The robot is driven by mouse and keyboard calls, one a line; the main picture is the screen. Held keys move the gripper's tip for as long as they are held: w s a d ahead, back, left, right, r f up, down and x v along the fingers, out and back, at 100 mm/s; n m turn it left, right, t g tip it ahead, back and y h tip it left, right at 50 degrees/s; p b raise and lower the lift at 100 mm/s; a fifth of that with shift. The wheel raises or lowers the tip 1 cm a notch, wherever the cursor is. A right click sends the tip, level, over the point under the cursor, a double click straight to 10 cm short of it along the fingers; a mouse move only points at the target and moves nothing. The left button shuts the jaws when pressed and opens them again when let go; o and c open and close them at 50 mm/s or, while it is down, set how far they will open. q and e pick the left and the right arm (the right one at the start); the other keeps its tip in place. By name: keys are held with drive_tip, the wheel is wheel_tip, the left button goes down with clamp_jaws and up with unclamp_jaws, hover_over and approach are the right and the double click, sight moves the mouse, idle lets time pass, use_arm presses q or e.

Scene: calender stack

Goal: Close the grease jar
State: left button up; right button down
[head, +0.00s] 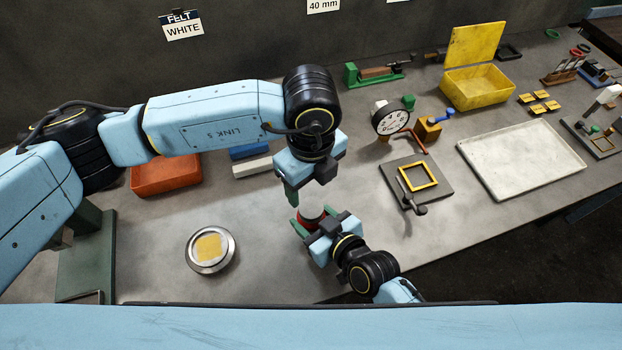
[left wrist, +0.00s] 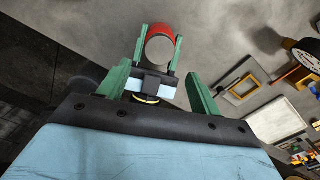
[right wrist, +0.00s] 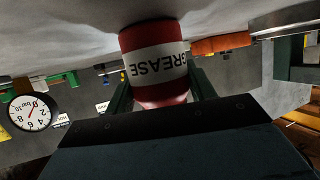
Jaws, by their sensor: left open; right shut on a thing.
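The grease jar (head: 311,222) is red with a white GREASE label and stands upright on the bench. My right gripper (head: 315,219) is shut around its sides. In the right wrist view the jar (right wrist: 155,62) appears upside down between the fingers. In the left wrist view the jar (left wrist: 159,30) shows a pale grey round top; I cannot tell whether this is a lid or an open mouth. My left gripper (head: 291,197) points down above and just behind the jar, apart from it. Its fingers (left wrist: 160,88) are open and empty in the left wrist view.
A round metal dish (head: 228,258) with a yellow piece lies left of the jar. A dial gauge (head: 391,118), yellow frame (head: 417,177) and white tray (head: 520,160) stand to the right. Bench around the jar is clear.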

sight(311, 207)
use_arm(q)
wheel_tip(311, 207, down, 8)
drive_tip(key=shift+f, duration=0.1)
idle(0.5)
drive_tip(key=c, duration=1)
drive_tip(key=m, duration=1)
